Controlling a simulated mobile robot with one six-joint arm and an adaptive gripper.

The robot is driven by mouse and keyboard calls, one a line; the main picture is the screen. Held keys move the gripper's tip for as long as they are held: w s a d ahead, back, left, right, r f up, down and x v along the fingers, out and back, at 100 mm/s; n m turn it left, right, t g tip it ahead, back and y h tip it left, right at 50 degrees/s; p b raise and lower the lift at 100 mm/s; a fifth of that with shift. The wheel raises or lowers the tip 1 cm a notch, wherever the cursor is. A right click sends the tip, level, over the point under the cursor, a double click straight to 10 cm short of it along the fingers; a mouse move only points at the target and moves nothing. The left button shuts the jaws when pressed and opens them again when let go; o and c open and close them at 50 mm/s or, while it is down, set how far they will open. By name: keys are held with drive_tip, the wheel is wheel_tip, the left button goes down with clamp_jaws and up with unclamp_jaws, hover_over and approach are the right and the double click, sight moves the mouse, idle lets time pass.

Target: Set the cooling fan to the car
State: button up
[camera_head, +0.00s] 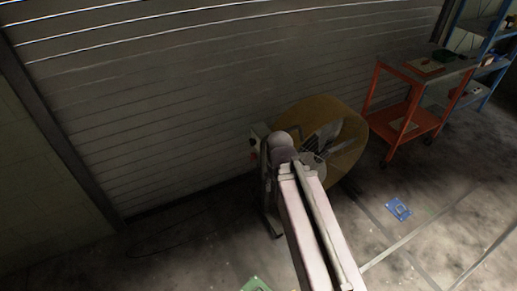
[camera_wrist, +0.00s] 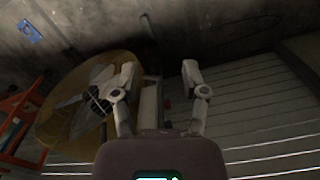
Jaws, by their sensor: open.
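The cooling fan (camera_head: 345,140) is a large yellow drum fan standing on the floor by the shutter wall. It also shows in the wrist view (camera_wrist: 50,118), left of and partly behind one finger. My gripper (camera_wrist: 160,75) is open, its two fingers apart with nothing gripped between them. A pale upright part with a small red spot (camera_wrist: 166,103) shows beyond the gap between the fingers. In the head view my arm covers the fan's left side and hides my fingers. I see no car in either view.
An orange cart (camera_head: 411,115) stands right of the fan, with a blue shelf (camera_head: 490,55) behind it. A blue floor marker (camera_head: 399,209) and a green one (camera_head: 255,285) lie on the concrete. A dark cable (camera_head: 165,245) lies at left. The floor right of the fan is mostly clear.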

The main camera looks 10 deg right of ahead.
drive_tip(key=shift+d, duration=0.3)
drive_tip(key=shift+o, duration=0.6)
drive_tip(key=w+f+n+t+h+b, duration=0.2)
drive_tip(key=w+f+n+h+b, duration=0.85)
drive_tip(key=b, duration=0.55)
drive_tip(key=w+a+f+n+t+h+b, duration=0.1)
drive_tip(key=w+a+n+t+h+b, duration=0.4)
drive_tip(key=w+a+n+b, duration=0.6)
drive_tip(key=w+n+t+b, duration=0.1)
drive_tip(key=n+b, duration=0.1)
drive_tip(key=b, duration=0.1)
drive_tip(key=shift+a+f+b, duration=0.2)
drive_tip(key=shift+f+b, duration=0.05)
drive_tip(key=shift+b, duration=0.15)
